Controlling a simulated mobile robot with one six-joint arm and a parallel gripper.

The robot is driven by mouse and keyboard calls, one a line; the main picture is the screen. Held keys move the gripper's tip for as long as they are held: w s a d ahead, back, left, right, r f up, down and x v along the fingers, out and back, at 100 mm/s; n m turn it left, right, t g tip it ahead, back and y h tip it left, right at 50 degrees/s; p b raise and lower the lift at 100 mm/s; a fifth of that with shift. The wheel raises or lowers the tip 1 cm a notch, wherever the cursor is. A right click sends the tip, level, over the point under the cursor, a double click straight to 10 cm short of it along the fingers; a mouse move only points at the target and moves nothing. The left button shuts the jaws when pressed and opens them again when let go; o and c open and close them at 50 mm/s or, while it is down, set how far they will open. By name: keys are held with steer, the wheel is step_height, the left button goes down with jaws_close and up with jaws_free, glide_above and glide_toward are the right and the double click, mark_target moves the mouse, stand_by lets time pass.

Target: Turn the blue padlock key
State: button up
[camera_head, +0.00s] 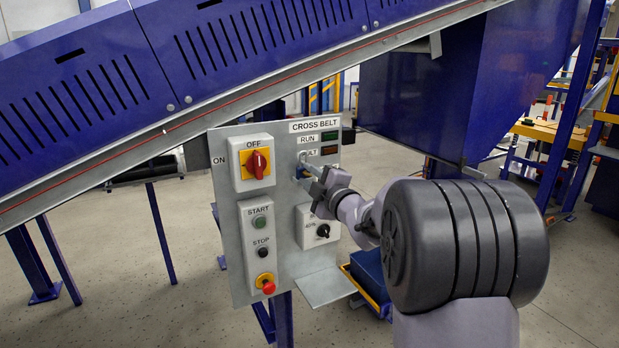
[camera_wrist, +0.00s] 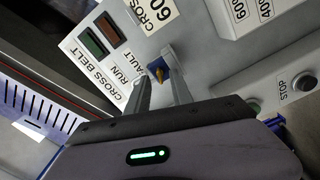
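The blue padlock (camera_wrist: 155,64) is small and sits on the grey control panel, with a brass-coloured key (camera_wrist: 160,75) in it, in the wrist view. My gripper (camera_wrist: 157,74) points at the panel with its two grey fingers apart, one on each side of the key. I see a gap between the fingers and no clear grip on the key. In the head view my gripper (camera_head: 304,170) reaches the panel from the right, just below the RUN and FAULT labels. There it largely hides the padlock and key.
The panel (camera_head: 285,283) carries a red-and-yellow OFF switch (camera_head: 257,163), a green START button (camera_head: 259,222), a red stop button (camera_head: 268,287) and a black selector knob (camera_head: 323,231). A small shelf (camera_head: 325,287) juts out below. The blue conveyor (camera_head: 90,85) slopes above the panel.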

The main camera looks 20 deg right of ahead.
steer(key=s+p, duration=0.3)
steer(key=s, duration=1.4)
steer(key=shift+s+d, duration=0.2)
steer(key=shift+d, duration=0.05)
steer(key=s+a+f+m+g, duration=0.2)
steer(key=s+a+m+g, duration=0.2)
steer(key=s+a+m, duration=0.2)
steer(key=s+a+f+m+g+y, duration=0.1)
steer(key=s+a+f+m+g, duration=0.2)
steer(key=s+a+m, duration=0.3)
steer(key=s+a+f+m+g, duration=0.3)
steer(key=s+a+m+g, duration=0.2)
steer(key=s+a, duration=0.6)
steer(key=shift+s+m, duration=0.3)
steer(key=shift+m, duration=0.6)
